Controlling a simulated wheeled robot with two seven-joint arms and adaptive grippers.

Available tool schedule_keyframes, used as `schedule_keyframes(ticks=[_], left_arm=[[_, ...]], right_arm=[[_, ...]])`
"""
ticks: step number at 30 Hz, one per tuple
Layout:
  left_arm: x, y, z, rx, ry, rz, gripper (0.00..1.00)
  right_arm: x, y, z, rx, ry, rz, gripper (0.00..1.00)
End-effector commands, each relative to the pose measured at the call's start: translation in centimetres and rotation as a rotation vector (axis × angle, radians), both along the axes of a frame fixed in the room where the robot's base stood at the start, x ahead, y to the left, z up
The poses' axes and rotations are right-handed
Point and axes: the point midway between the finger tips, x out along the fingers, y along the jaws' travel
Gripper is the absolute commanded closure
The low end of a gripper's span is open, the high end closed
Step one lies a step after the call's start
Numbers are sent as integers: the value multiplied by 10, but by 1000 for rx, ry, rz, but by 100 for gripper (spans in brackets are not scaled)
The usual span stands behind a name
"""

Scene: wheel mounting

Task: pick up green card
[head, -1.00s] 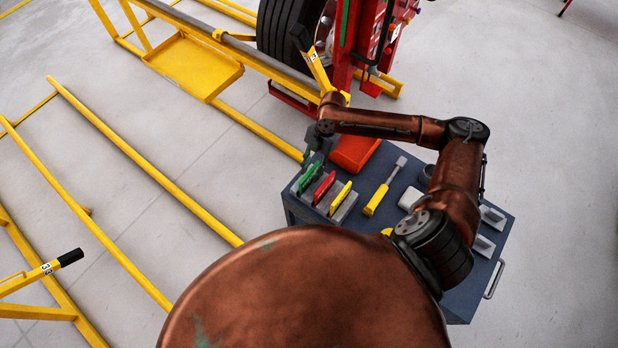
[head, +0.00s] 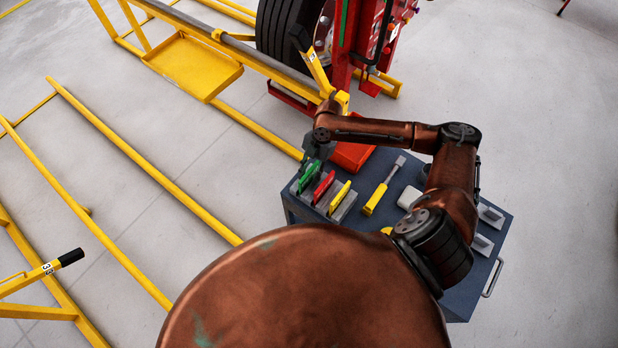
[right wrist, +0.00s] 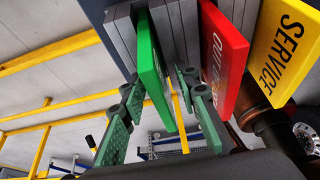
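The green card (head: 309,173) stands in the leftmost slot of a grey holder (head: 347,205) on the cart. In the right wrist view the green card (right wrist: 158,72) is seen from close up, between the two green-padded fingers of my right gripper (right wrist: 160,115). The fingers are open, one on each side of the card, with a gap visible on the left. In the head view my right gripper (head: 310,160) is just above and behind the card, partly hidden by its wrist. My left gripper is not in view.
A red card (right wrist: 225,58) and a yellow SERVICE card (right wrist: 284,50) stand beside the green one. A yellow-handled tool (head: 375,199) and a red box (head: 352,155) share the blue cart (head: 458,300). A yellow frame (head: 270,65) stands behind, near a wheel (head: 281,28).

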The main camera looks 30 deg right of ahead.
Motion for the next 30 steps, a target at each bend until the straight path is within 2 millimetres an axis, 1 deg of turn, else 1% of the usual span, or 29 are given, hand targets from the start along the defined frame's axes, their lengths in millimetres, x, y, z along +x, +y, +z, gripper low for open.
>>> schedule_keyframes(ticks=[7, 20, 30], left_arm=[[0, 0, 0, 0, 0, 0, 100], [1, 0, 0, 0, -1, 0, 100], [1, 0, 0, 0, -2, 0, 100]], right_arm=[[0, 0, -1, 0, 0, -1, 71], [0, 0, -1, -1, 0, -1, 100], [0, 0, 0, -1, 0, -1, 100]])
